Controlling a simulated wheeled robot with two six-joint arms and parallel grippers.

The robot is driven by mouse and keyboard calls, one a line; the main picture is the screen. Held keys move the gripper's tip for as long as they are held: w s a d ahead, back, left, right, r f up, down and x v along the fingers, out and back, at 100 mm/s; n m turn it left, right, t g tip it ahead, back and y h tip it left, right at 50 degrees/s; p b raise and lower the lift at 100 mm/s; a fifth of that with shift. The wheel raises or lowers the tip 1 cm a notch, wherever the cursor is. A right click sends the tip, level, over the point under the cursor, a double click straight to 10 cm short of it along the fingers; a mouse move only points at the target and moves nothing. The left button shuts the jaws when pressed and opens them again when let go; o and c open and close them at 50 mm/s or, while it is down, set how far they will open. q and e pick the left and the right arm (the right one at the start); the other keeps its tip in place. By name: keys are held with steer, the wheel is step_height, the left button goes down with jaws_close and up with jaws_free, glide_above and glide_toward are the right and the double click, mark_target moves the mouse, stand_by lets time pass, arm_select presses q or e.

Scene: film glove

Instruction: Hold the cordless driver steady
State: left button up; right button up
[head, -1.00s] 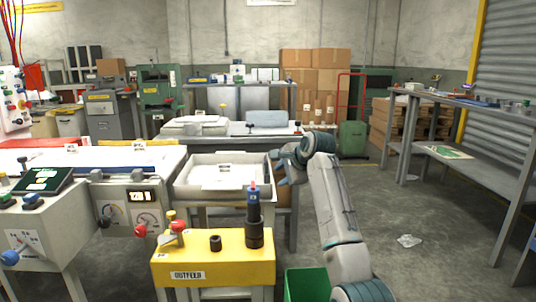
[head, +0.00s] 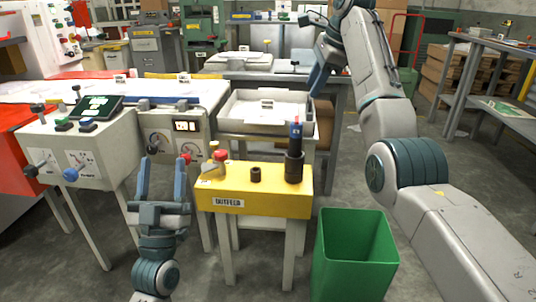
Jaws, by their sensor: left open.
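A dark blue and black upright tool with a red mark near its top, which looks like the cordless driver (head: 296,138), stands in a black round holder (head: 294,168) on the yellow outfeed table (head: 255,203). My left gripper (head: 162,164) is open and empty, fingers pointing away from me, left of the yellow table and apart from the tool. My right gripper (head: 314,86) hangs above and beyond the tool, near the white tray, apart from the tool. Its fingers are seen edge-on, so their opening is unclear.
A small black cup (head: 256,174) and a red-and-tan knobbed fitting (head: 217,160) sit on the yellow table left of the tool. A white tray (head: 238,126) stands behind. A green bin (head: 352,270) stands in front right. A control console (head: 75,150) is at left.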

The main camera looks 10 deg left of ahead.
arm_select(q)
steer(key=w+d+f+m+g+h, duration=0.2)
steer(key=w+f+g+h, duration=0.1)
steer(key=w, duration=0.6)
steer(key=m+g+h, duration=0.9)
steer(key=g+h, duration=0.3)
glide_toward(291, 147)
steer(key=x, duration=1.1)
steer(key=shift+w+d, duration=0.25)
steer(key=shift+w, duration=0.05)
